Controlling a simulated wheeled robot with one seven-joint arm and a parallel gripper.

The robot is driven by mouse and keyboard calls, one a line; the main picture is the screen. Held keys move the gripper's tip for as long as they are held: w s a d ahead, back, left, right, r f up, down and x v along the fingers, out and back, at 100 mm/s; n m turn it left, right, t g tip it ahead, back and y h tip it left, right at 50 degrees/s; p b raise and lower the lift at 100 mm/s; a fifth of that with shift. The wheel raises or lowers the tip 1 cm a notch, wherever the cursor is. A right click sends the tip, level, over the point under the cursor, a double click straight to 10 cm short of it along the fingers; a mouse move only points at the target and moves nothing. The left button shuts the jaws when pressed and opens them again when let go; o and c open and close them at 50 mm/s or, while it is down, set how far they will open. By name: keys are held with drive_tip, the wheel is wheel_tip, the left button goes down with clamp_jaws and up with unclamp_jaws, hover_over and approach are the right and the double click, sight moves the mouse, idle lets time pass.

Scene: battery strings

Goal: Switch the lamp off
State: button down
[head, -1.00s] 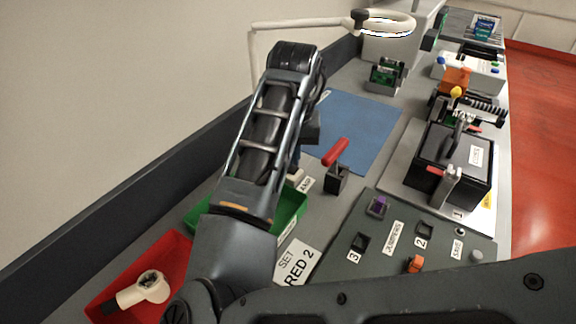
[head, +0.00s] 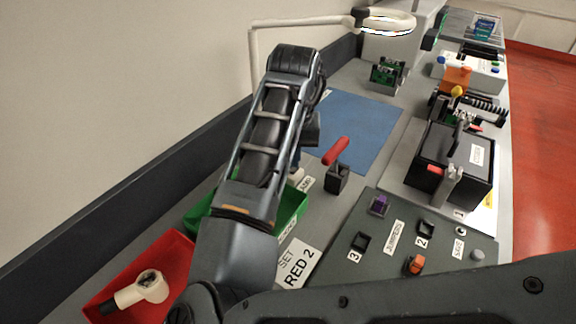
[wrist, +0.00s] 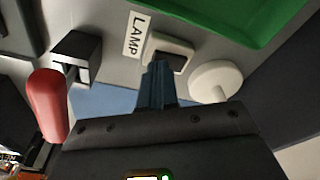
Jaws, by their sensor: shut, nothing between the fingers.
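The lamp (head: 385,22) is a white ring head on a thin white arm at the back wall; I cannot tell for sure whether it is lit. Its small white switch with a dark rocker (wrist: 166,60) sits beside the LAMP label (wrist: 136,36) in the wrist view. My gripper (wrist: 157,72) is shut and empty, with its fingertips right at the switch and covering part of it; whether they touch it I cannot tell. In the head view my arm hides the fingers and most of the switch, while the label (head: 305,184) shows.
A red-handled lever (head: 336,152) stands close to the switch. A green tray (head: 290,212) and a round white post base (wrist: 216,80) flank it. A red bin (head: 180,262) holds a white part. A blue mat (head: 365,120) lies clear beyond.

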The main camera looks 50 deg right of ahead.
drive_tip(key=shift+f, duration=0.5)
drive_tip(key=shift+r, duration=0.1)
wheel_tip(320, 180, up, 7)
drive_tip(key=p, duration=0.6)
idle(0.4)
idle(0.5)
